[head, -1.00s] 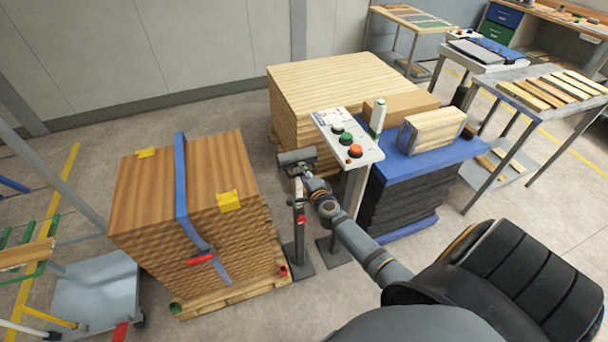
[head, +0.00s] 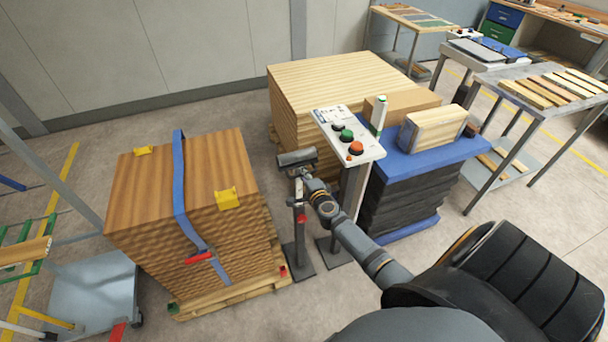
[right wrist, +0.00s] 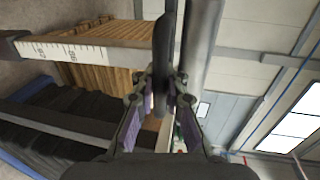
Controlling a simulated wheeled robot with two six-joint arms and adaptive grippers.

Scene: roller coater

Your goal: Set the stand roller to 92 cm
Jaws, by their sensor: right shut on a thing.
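The stand roller shows in the head view with its dark grey roller (head: 297,158) on top of a thin post. A red knob (head: 301,219) is on the post, and its flat base (head: 298,262) rests on the floor. My right gripper (head: 304,178) is shut on the stand roller's head, just below the roller. In the right wrist view the gripper's fingers (right wrist: 167,105) close around a dark bar beside the grey roller (right wrist: 203,45). A pale post with a printed scale (right wrist: 75,50) shows there sideways; I cannot read the setting. My left gripper is not in view.
A strapped wood stack (head: 160,185) stands left of the stand. A control panel (head: 347,133) on a pedestal stands close at right, before a blue-topped lift table (head: 425,158). A pale board stack (head: 335,80) is behind. Bare floor lies in front.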

